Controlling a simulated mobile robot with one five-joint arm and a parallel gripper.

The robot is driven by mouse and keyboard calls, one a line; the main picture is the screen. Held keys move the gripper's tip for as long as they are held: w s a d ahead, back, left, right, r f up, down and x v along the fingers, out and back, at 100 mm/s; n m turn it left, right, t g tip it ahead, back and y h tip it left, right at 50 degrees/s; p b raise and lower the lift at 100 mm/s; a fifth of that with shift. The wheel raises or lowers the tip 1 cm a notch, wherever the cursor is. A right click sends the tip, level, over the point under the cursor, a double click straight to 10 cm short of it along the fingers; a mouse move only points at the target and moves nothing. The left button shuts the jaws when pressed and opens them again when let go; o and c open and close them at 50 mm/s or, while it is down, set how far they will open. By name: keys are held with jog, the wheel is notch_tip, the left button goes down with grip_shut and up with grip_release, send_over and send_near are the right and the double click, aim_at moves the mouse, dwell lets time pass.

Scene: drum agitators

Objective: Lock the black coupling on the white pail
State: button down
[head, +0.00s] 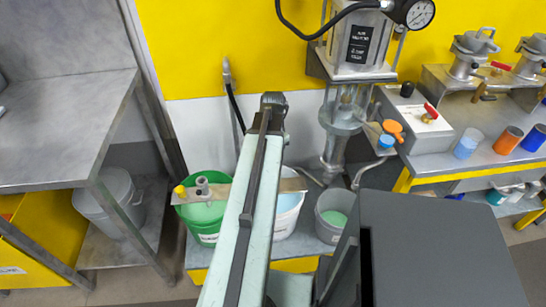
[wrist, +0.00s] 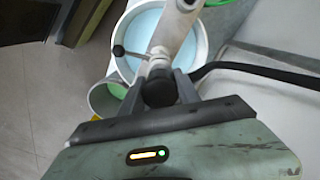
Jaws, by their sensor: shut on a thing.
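In the wrist view the black coupling (wrist: 159,90) sits between the two fingers of my gripper (wrist: 160,78), which is shut on it. A pale agitator body (wrist: 176,22) rises beyond it, and a thin rod with a dark knob sticks out to the left (wrist: 130,52). The white pail (wrist: 119,62) with light blue liquid lies below and behind these. In the head view the white pail (head: 292,203) stands at the middle, partly covered by my arm, which also hides the coupling there. I cannot tell how far the coupling is turned.
A green pail (head: 205,238) stands left of the white pail and a grey pail (head: 331,238) right of it. A steel bench (head: 60,120) is left; a workbench with colored cups (head: 468,143) is right.

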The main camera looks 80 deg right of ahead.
jog(key=shift+f, duration=0.35)
jog(key=shift+f+b, duration=0.15)
jog(key=shift+b, duration=0.25)
jog(key=shift+f+b, duration=1.1)
jog(key=shift+f+b, duration=0.35)
jog(key=shift+b, duration=0.05)
jog(key=c, duration=0.8)
grip_release()
jog(key=shift+r, duration=0.15)
jog(key=shift+c, duration=0.4)
